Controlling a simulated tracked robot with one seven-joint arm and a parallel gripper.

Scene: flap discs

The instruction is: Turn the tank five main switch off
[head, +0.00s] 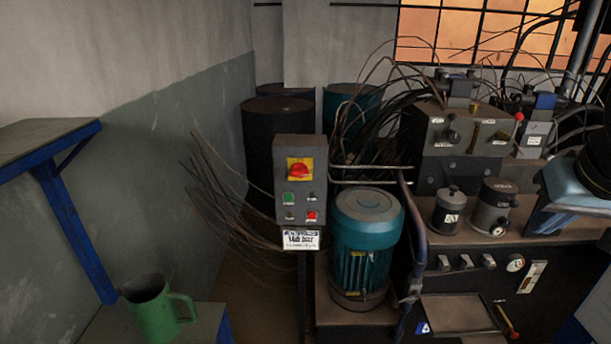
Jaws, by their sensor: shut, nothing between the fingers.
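A grey control box (287,212) stands on a post left of the centre in the head view. On its upper face is a red rotary switch (299,171) on a yellow square plate (306,161). Which way the knob points is too small to tell surely. Below it are a green button (289,198), a red button (311,215) and small dark fittings. A white label (301,239) hangs under the box; its writing is too blurred to read. My gripper is not in view.
A teal motor (366,245) stands right beside the box. Thin rods or wires (225,195) fan out at its left. A railing (410,260) and a bench with valves (465,245) lie to the right. A green jug (156,308) sits on a low surface at the front left.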

